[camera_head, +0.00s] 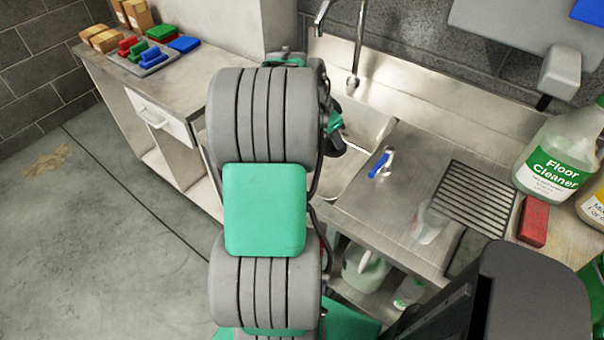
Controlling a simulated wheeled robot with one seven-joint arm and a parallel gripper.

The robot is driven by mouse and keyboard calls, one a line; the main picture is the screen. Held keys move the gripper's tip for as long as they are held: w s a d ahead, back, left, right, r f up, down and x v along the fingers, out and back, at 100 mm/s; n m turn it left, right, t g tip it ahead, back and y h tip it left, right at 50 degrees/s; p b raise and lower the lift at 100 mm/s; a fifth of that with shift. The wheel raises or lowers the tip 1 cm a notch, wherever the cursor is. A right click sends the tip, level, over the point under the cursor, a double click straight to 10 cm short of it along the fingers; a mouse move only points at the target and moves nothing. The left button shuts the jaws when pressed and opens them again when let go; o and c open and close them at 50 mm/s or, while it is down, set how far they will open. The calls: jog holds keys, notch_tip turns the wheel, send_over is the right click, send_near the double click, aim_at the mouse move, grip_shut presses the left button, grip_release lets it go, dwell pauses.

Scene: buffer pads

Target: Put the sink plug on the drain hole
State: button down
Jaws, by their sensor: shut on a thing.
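The sink basin (372,122) is set in the steel counter behind my arm, and only its right part shows. The drain hole is hidden, and I cannot make out the sink plug. My arm stands upright in the middle of the view. Its far green and dark end part reaches over the sink's left side. My gripper's fingers are hidden behind the arm, so what they hold does not show.
A faucet (355,82) rises behind the sink. A small blue-handled item (380,164) lies on the counter right of the basin. A black drain grate (474,199), a red block (533,221) and a floor cleaner bottle (556,160) stand further right. Colored blocks (146,52) sit at far left.

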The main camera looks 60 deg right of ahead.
notch_tip(320, 180, down, 10)
jog(key=b, duration=0.8)
jog(key=w+d+f, duration=0.2)
jog(key=w+f, duration=0.1)
jog(key=w, duration=0.1)
jog(key=w+d+f, duration=0.3)
jog(key=w, duration=0.1)
jog(key=w+d+f, duration=0.3)
jog(key=w, duration=0.1)
jog(key=shift+w+d+f+p, duration=0.1)
jog(key=shift+d+f+p, duration=0.1)
jog(key=shift+f+p, duration=0.15)
notch_tip(320, 180, down, 3)
jog(key=shift+r, duration=0.15)
jog(key=shift+f, duration=0.3)
jog(key=c, duration=1.1)
grip_release()
jog(key=shift+r, duration=0.1)
